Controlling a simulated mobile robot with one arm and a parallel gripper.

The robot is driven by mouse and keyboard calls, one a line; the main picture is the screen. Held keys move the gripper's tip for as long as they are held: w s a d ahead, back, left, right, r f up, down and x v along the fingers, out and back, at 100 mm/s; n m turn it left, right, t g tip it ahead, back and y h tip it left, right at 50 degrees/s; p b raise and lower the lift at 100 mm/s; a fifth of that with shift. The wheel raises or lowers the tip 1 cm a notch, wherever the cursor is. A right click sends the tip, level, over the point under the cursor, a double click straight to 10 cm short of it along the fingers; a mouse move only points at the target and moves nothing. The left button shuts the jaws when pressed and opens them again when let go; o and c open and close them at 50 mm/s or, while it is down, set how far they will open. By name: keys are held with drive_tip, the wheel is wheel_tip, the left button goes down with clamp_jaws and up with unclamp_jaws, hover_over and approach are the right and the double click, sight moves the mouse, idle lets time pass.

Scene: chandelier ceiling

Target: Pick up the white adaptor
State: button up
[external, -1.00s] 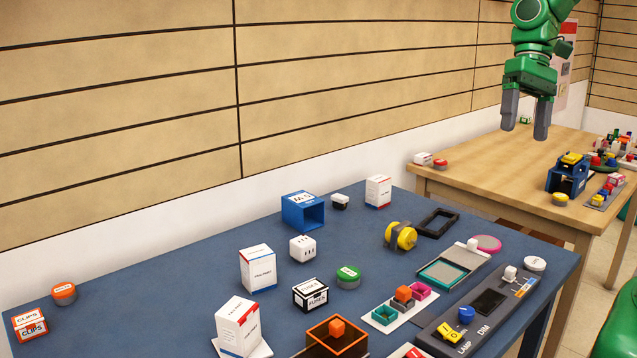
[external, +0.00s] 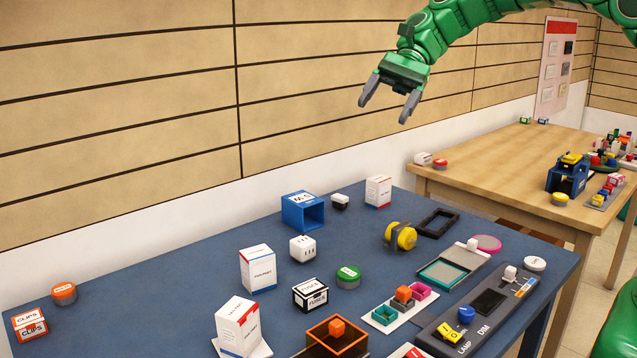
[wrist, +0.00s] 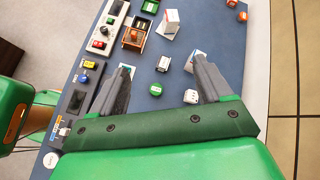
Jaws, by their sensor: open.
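The white adaptor (external: 302,248) is a small white cube with dark slots, standing on the blue table (external: 150,275) between the blue open box and the black-and-white fuses box. It also shows in the wrist view (wrist: 191,96), beside the right finger. My gripper (external: 387,108) is open and empty, high above the table, with its fingers pointing down and to the left. In the wrist view my gripper (wrist: 162,66) has its fingers wide apart, with the fuses box showing between them.
Near the adaptor stand the blue open box (external: 304,212), a tall white box (external: 258,269), the fuses box (external: 310,295) and a green-lidded tin (external: 348,277). The left part of the table is mostly clear.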

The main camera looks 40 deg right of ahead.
sight(295, 254)
drive_tip(key=shift+w+a+f+m+t+y, duration=0.3)
drive_tip(key=shift+w+a+f+m+y, duration=0.8)
drive_tip(key=shift+w, duration=2.7)
drive_tip(key=shift+w+a+f+m+t+y, duration=0.45)
drive_tip(key=shift+w+f+m, duration=1.05)
drive_tip(key=shift+w, duration=2.3)
wheel_tip(295, 254, down, 27)
drive_tip(key=shift+f, duration=0.2)
drive_tip(key=shift+x, duration=4)
drive_tip(key=shift+w, duration=0.15)
drive_tip(key=c, duration=1.1)
drive_tip(key=shift+o, duration=0.2)
